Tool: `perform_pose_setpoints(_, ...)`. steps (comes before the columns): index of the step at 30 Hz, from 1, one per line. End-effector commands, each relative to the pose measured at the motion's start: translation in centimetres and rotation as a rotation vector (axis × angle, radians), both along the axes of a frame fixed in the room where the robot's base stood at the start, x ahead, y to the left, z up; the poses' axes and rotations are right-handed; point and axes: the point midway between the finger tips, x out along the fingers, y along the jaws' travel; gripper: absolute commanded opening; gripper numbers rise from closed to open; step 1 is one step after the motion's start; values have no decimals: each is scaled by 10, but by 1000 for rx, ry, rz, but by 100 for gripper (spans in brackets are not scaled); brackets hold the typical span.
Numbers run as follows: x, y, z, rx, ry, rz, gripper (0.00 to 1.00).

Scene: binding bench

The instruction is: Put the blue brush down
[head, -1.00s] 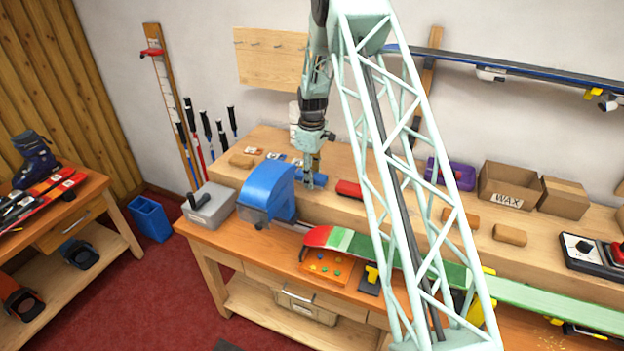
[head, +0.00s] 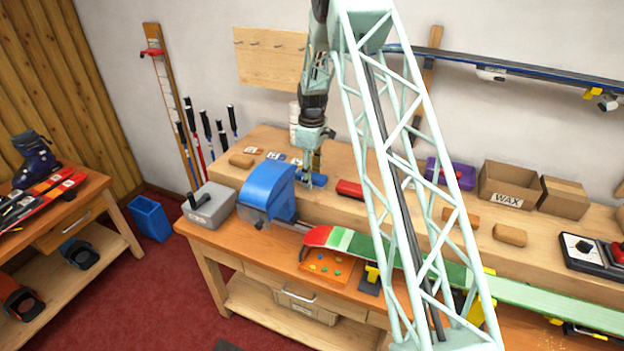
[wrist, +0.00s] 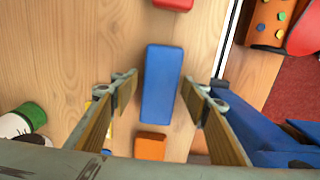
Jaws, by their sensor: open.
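The blue brush (wrist: 162,85) lies on the raised wooden shelf of the bench. In the wrist view it sits between the two fingers of my gripper (wrist: 158,88), with a gap on each side. The fingers are spread open and hold nothing. In the head view my gripper (head: 315,165) is low over the shelf, and the blue brush (head: 317,180) shows partly at its fingertips.
A red block (head: 349,189) lies right of the brush, and an orange block (wrist: 150,146) is close to its other end. The blue machine (head: 268,190) stands in front. A white and green container (wrist: 22,121) is at the wrist view's left.

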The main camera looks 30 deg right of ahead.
Motion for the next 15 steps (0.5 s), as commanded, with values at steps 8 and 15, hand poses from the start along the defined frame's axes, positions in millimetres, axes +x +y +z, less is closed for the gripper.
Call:
perform_pose_setpoints(8, 1, 0, 34, -1, -3, 0, 42)
perform_pose_setpoints(15, 1, 0, 68, 0, -3, 0, 42)
